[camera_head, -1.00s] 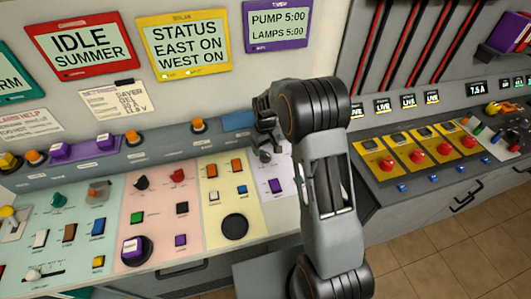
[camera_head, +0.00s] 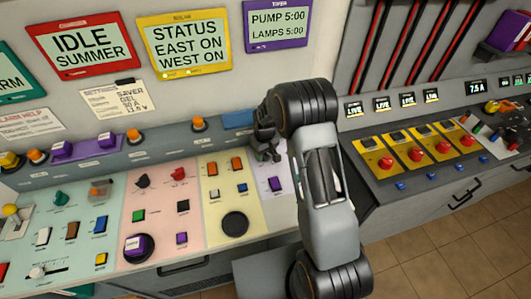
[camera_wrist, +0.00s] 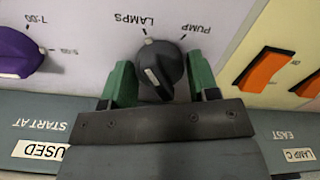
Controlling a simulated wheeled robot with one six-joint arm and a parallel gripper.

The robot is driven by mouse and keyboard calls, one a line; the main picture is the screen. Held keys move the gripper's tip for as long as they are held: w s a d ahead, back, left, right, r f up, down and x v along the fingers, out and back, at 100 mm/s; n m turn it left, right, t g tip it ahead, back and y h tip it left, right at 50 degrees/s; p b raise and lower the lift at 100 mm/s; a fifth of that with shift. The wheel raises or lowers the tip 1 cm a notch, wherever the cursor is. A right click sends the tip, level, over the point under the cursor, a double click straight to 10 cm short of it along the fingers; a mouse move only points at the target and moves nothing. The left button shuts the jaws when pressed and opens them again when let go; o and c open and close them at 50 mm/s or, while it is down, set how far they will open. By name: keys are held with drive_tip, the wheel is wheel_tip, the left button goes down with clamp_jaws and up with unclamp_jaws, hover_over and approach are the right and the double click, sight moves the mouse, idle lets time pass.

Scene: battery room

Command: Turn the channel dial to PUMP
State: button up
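The channel dial (camera_wrist: 160,68) is a round black knob with a white mark, seen upside down in the wrist view. The labels LAMPS (camera_wrist: 140,22) and PUMP (camera_wrist: 194,28) stand beyond it, each with a tick. The white mark shows on the dial's near side; I cannot tell which label the dial is set to. My gripper (camera_wrist: 161,78) has its green fingers apart, one on each side of the dial; contact is unclear. In the head view my gripper (camera_head: 267,152) is at the back of the pale purple panel, and the dial is hidden.
A purple knob (camera_wrist: 14,52) and orange switches (camera_wrist: 260,70) flank the dial in the wrist view. A purple button (camera_head: 276,184) is nearer on the same panel. The timer screen (camera_head: 277,24) reads PUMP 5:00, LAMPS 5:00. Red buttons (camera_head: 415,154) are to the right.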

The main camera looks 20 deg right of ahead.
drive_tip(key=c, duration=0.5)
drive_tip(key=shift+c, duration=0.2)
drive_tip(key=shift+f+m, duration=0.1)
drive_tip(key=shift+m, duration=0.2)
drive_tip(key=shift+m+b, duration=0.9)
drive_tip(key=shift+b, duration=0.15)
drive_tip(key=m+b, duration=0.1)
drive_tip(key=m, duration=0.1)
drive_tip(key=shift+m+b, duration=0.3)
drive_tip(key=shift+m, duration=0.1)
drive_tip(key=m+b, duration=0.1)
drive_tip(key=m, duration=0.2)
drive_tip(key=shift+b, duration=0.3)
drive_tip(key=shift+m+b, duration=0.55)
drive_tip(key=shift+m, duration=1.25)
